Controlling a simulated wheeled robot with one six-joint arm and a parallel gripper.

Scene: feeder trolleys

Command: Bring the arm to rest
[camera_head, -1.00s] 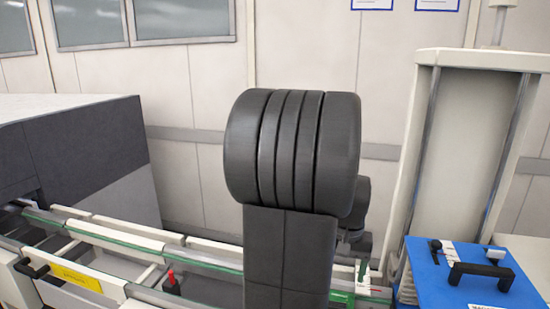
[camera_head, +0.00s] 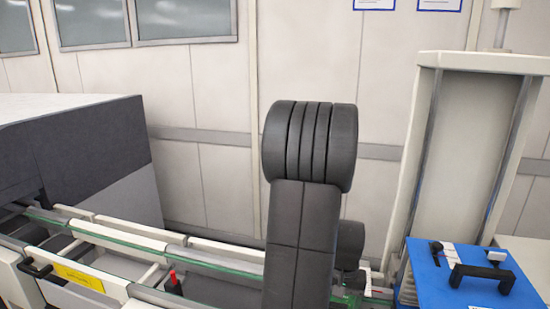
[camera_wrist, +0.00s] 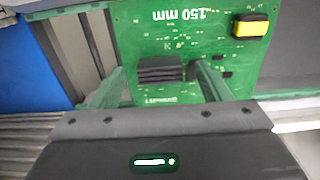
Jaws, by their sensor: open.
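My arm rises as a dark upright link with a ribbed round joint at its top in the head view. A second dark joint shows low behind it on the right. My gripper (camera_wrist: 160,72) is in the wrist view, its two fingers spread apart and nothing held between them. A green circuit board (camera_wrist: 145,35) marked "150 mm" lies beyond the fingers, with a dark ribbed block (camera_wrist: 162,69) showing between them. I cannot tell how far the fingertips are from the board. The gripper is hidden in the head view.
A blue case (camera_head: 470,288) with a black handle stands at the right, before a pale upright frame (camera_head: 401,215). A dark grey machine (camera_head: 80,150) is at the left. A yellow part (camera_wrist: 251,25) sits on the board.

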